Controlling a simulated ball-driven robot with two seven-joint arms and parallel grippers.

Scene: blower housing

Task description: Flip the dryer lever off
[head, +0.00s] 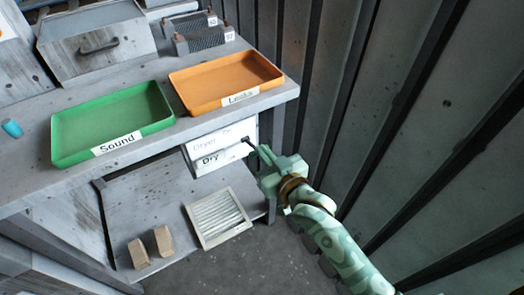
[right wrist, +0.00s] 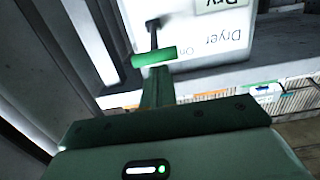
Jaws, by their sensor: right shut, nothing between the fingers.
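The white dryer box (head: 222,140) hangs under the workbench top, with "Dryer On" and "Dry" lettering on its front. Its dark lever (head: 247,141) sticks out at the right side of the box. My right gripper (head: 263,154) is shut and empty, right beside the lever. In the right wrist view the box (right wrist: 215,30) fills the upper right, and the black lever (right wrist: 152,35) ends just beyond my shut green fingertips (right wrist: 154,57). I cannot tell whether they touch. My left gripper is not in view.
On the bench top are a green "Sound" tray (head: 56,140), an orange labelled tray (head: 207,107) and finned metal parts (head: 205,38). The lower shelf holds a slatted filter (head: 218,217) and two brown blocks (head: 162,240). A ribbed wall (head: 400,100) stands at the right.

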